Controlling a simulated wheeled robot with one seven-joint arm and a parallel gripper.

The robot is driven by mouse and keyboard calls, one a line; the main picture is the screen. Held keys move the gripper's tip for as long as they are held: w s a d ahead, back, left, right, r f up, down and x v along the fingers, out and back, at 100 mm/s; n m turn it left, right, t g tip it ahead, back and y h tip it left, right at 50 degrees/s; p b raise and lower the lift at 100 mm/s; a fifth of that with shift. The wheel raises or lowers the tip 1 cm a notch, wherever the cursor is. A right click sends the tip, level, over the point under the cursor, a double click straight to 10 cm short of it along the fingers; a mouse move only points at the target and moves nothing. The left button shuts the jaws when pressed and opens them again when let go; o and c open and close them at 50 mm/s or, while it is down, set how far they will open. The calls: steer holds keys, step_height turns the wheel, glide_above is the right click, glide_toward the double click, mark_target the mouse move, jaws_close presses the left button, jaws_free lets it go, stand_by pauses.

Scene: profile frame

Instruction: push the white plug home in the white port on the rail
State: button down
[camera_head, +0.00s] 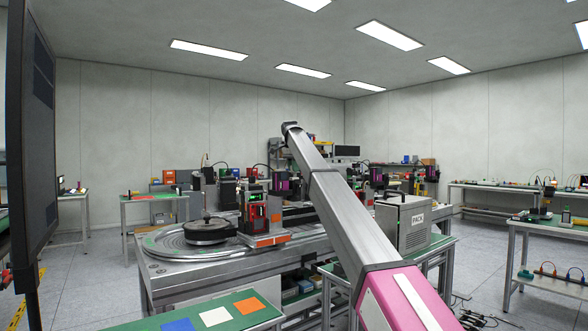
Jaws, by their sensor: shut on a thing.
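I cannot make out the white plug, the white port or the rail in the head view. My arm rises from the lower right, pink at the bottom and grey above, to a dark joint near the picture's middle. My gripper does not show. The arm covers part of the metal work table (170,262) behind it, so whatever lies there is hidden.
A round turntable with a black disc (208,231) and a red-and-black device (254,212) stand on the metal table. A grey PACK box (404,222) stands right of my arm. A green bench (135,325) with coloured squares is in front. Open floor (85,285) lies left.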

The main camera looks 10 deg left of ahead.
steer(key=shift+f, duration=1.1)
stand_by(0.5)
steer(key=c, duration=0.9)
jaws_free()
steer(key=shift+c, duration=0.2)
steer(key=r, duration=0.7)
steer(key=s+a+r, duration=0.1)
steer(key=r, duration=0.2)
steer(key=shift+r, duration=0.35)
